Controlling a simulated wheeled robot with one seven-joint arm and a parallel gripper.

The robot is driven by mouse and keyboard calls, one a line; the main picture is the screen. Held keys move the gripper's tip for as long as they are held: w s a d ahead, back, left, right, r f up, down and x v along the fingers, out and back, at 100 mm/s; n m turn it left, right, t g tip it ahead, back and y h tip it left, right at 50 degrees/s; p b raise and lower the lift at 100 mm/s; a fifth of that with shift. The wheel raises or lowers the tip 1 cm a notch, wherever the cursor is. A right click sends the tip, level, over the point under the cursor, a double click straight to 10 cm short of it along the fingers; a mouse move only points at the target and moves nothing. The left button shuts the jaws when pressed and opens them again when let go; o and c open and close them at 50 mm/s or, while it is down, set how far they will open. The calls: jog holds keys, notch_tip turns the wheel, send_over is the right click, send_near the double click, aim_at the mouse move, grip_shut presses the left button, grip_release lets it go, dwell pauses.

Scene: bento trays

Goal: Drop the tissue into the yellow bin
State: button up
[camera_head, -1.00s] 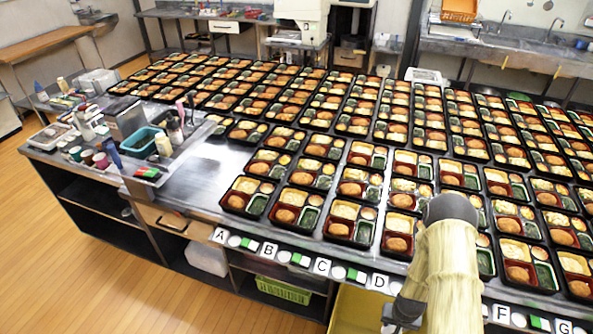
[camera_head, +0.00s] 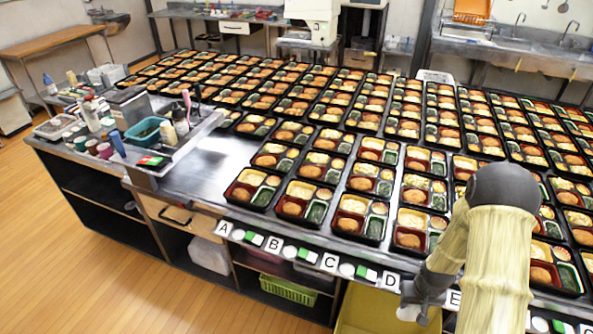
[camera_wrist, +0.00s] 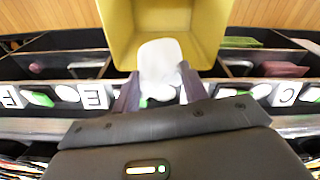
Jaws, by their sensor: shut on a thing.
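The tissue (camera_wrist: 160,58) is a white, flat, rounded piece. In the wrist view it sticks out between the two dark fingers of my gripper (camera_wrist: 158,82), which is shut on it. The yellow bin (camera_head: 352,318) stands on the floor at the table's front edge, partly cut off by the picture's lower edge and partly hidden by my arm. In the wrist view the open yellow bin (camera_wrist: 118,22) lies behind the tissue, which overlaps its opening. In the head view my gripper (camera_head: 412,308) is over the bin's right part. How high the tissue is above the bin is unclear.
Many filled bento trays (camera_head: 357,204) cover the steel table (camera_head: 195,188), with lettered labels (camera_head: 329,263) along its front edge. A green basket (camera_head: 287,290) sits on the shelf below. Bottles and a teal tub (camera_head: 146,131) stand at the left end.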

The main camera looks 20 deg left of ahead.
aim_at(409, 314)
jog(key=shift+d+r+n, duration=0.1)
jog(key=shift+r+n, duration=0.2)
jog(key=shift+r, duration=0.35)
jog(key=shift+f+b, duration=2.35)
jog(key=shift+f, duration=0.7)
jog(key=o, duration=1.4)
jog(key=shift+c, duration=0.2)
jog(key=shift+r, duration=0.1)
notch_tip(409, 314, up, 17)
jog(key=s, duration=0.2)
